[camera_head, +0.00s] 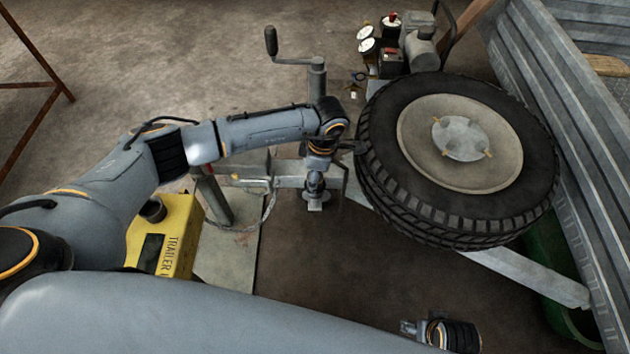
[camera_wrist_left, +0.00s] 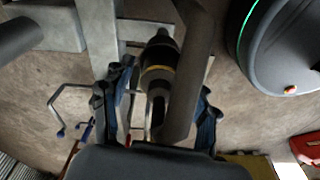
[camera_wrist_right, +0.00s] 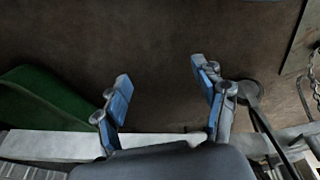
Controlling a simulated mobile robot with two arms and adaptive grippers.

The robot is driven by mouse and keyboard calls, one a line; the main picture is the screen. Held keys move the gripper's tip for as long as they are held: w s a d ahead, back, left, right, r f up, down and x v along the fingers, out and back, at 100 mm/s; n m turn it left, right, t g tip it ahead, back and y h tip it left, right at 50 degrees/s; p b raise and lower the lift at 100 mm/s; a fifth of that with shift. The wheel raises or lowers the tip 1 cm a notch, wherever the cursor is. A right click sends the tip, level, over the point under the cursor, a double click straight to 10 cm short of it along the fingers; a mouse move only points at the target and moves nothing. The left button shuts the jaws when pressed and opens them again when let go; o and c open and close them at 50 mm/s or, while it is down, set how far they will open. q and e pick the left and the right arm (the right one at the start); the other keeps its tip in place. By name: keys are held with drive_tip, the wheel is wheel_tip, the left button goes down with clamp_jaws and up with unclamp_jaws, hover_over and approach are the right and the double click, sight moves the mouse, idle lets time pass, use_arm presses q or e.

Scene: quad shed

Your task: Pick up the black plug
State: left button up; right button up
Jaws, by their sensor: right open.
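I cannot pick out the black plug with certainty. A small dark round thing (camera_wrist_right: 248,92) beside my right gripper's fingers in the right wrist view is too unclear to name. My left gripper (camera_head: 316,188) points down over the grey trailer drawbar. In its wrist view the fingers (camera_wrist_left: 160,108) are spread apart, with a grey post (camera_wrist_left: 187,85) and a black cylinder with a yellow band (camera_wrist_left: 158,62) showing between them. My right gripper (camera_wrist_right: 162,98) is open and empty above the dark floor. In the head view it is mostly hidden at the bottom edge.
A large tyre (camera_head: 377,190) lies over the drawbar at right. A yellow trailer box (camera_head: 180,240) stands at left, with a black cylinder (camera_head: 153,209) at its top. A crank handle (camera_head: 272,42) stands behind my left arm. A green container (camera_head: 545,255) sits under the trailer.

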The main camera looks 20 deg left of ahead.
use_arm(q)
drive_tip(key=c, duration=1)
drive_tip(key=shift+o, duration=0.2)
drive_tip(key=shift+r, duration=0.1)
